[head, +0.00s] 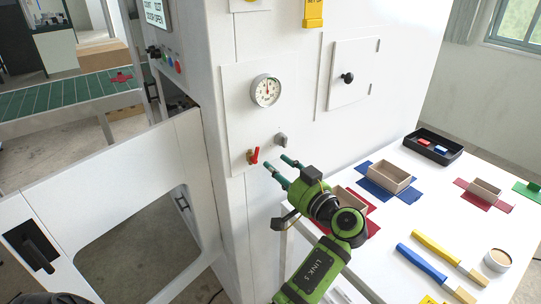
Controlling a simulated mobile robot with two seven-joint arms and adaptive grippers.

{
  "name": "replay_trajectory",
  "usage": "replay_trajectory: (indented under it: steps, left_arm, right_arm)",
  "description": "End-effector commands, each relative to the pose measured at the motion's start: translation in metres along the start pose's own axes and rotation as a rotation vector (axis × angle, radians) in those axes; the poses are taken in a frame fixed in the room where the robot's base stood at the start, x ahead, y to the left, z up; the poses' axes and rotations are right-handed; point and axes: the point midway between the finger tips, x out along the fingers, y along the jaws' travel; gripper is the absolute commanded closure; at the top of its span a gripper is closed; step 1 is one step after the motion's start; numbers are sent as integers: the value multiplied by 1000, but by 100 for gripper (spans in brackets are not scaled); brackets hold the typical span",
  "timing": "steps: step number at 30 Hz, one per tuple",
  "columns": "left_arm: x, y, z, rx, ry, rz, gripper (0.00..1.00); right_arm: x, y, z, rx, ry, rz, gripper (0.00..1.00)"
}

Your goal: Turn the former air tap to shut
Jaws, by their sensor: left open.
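The air tap has a small red lever (255,155) on a brass-coloured fitting. It sits low on a panel of the white machine, below a round pressure gauge (266,90). The lever points roughly upward with a slight lean to the right. My left gripper (277,162) reaches in from below, with two teal-tipped fingers apart and nothing between them. Its fingertips are just to the right of the lever and appear apart from it. My right gripper is not in view.
A grey knob (281,140) sits just above the fingers. A hatch with a black knob (347,78) is to the right. The white table (400,228) holds boxes, a black tray (433,147), brushes and a round pot. An open white door (120,180) stands at left, before a green conveyor (70,97).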

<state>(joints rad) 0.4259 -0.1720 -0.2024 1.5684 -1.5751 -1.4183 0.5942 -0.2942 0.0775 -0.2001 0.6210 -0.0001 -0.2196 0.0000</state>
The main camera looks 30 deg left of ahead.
Motion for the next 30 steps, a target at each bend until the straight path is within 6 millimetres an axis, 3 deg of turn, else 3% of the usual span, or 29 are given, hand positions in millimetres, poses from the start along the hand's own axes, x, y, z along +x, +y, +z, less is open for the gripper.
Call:
replay_trajectory:
  steps: [6,12,23,26,30]
  left_arm:
    - [35,-3,-5,3,1,-3,57]
    - [58,-1,-3,1,1,0,57]
    - [64,0,0,-1,0,2,57]
    - [64,0,0,-1,0,2,98]
    - [64,0,0,-1,-1,2,100]
  right_arm:
    - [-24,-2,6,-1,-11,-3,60]
    - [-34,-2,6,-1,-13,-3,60]
    - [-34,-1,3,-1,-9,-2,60]
    - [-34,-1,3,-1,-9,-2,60]
    - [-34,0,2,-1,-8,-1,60]
